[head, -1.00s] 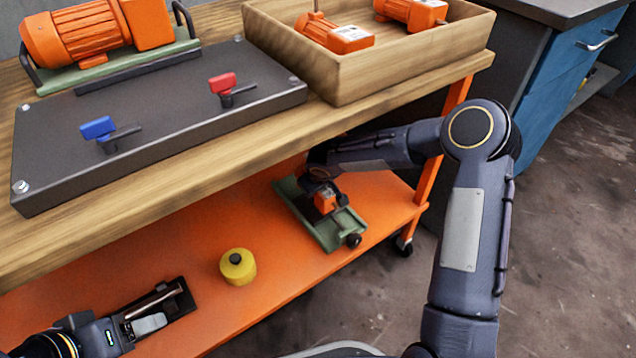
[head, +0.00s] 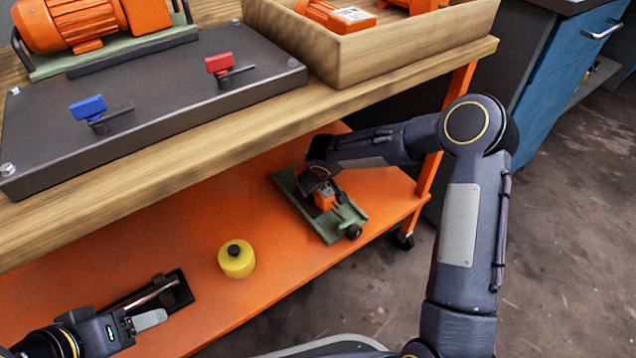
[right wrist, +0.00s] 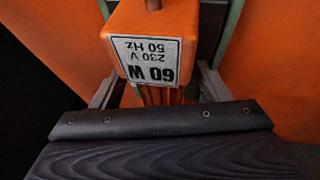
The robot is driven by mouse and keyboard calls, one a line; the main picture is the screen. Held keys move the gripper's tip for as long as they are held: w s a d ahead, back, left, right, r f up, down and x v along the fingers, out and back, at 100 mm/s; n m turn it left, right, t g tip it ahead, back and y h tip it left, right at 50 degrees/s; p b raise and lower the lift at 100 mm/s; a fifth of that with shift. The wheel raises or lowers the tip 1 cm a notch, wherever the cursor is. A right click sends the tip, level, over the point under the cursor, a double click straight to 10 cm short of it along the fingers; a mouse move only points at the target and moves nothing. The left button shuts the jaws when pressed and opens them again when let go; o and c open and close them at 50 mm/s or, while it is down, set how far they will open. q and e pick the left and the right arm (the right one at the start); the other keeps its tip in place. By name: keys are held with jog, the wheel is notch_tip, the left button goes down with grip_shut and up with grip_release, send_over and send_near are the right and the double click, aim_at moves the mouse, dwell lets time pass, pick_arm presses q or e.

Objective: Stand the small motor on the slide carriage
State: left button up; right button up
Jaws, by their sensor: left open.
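The small orange motor (head: 325,197) is upright over the green slide (head: 315,222) on the orange lower shelf. In the right wrist view the motor (right wrist: 150,58) shows its "60 W 230 V 50 Hz" label upside down. My right gripper (head: 322,186) is at the motor, with one finger on each side of it in the right wrist view (right wrist: 158,78). Whether the fingers press on it cannot be told. The carriage under the motor is mostly hidden. My left gripper (head: 165,303) is open and low over the shelf at the lower left, apart from the motor.
A yellow round piece with a black knob (head: 236,259) stands on the shelf between my grippers. A dark flat piece (head: 182,288) lies by my left gripper. Above, the wooden bench (head: 200,140) overhangs the shelf, with a grey lever plate (head: 150,130) and a wooden tray (head: 400,62).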

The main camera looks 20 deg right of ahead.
jog(key=shift+s+d+f, duration=0.1)
jog(key=shift+s+f, duration=0.05)
jog(key=shift+f, duration=0.05)
jog(key=p+v, duration=0.3)
jog(key=v, duration=0.4)
jog(key=shift+r, duration=0.55)
